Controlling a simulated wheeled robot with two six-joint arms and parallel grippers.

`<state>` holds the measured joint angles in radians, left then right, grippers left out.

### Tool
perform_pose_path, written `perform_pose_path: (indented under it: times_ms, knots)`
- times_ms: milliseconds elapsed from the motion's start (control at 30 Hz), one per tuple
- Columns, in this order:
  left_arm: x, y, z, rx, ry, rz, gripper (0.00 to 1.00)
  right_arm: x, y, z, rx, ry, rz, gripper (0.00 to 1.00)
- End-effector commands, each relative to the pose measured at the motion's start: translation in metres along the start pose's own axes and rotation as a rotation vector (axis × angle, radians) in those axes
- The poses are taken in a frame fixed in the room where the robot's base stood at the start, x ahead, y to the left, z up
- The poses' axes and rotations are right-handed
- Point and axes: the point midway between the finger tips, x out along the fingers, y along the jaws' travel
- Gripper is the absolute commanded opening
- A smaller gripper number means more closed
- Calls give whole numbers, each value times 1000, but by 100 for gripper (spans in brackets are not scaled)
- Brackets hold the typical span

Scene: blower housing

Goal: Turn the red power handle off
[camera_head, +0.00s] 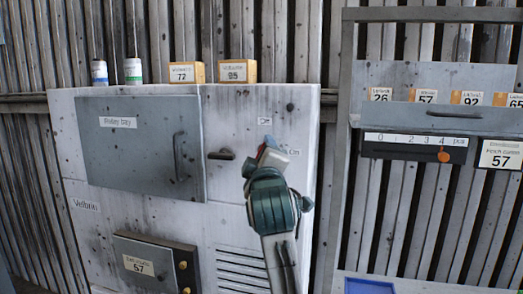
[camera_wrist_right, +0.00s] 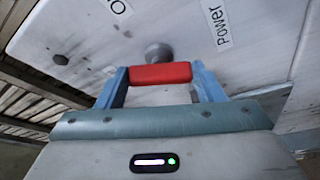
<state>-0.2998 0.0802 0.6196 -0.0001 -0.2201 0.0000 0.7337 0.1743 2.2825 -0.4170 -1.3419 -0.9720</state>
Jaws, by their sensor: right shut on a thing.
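The red power handle (camera_wrist_right: 160,74) is a short red bar on a round grey pivot, in front of a pale cabinet face. In the right wrist view it lies between the two blue fingers of my right gripper (camera_wrist_right: 162,84), which is shut on it. My left gripper is not in view.
The cabinet's grey door (camera_head: 140,155) with a handle is to the left; a dark latch (camera_head: 221,155) sits between door and gripper. Yellow boxes (camera_head: 237,71) and small bottles stand on top. A grey rack (camera_head: 440,117) with numbered labels stands at the right.

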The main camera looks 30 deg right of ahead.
Motion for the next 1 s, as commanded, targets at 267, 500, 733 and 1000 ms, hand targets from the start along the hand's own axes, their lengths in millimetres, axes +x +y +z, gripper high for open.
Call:
perform_pose_path:
  times_ms: [267, 500, 733, 1000]
  knots:
    - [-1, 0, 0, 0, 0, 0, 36, 0, 2, 0, -217, 1, -88, 39]
    - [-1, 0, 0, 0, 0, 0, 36, 0, 2, 0, -351, 0, -146, 39]
    - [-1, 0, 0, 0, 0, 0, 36, 0, 2, 0, -420, -1, -175, 39]
    - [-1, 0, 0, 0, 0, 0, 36, 0, 2, 0, -443, -1, -184, 39]
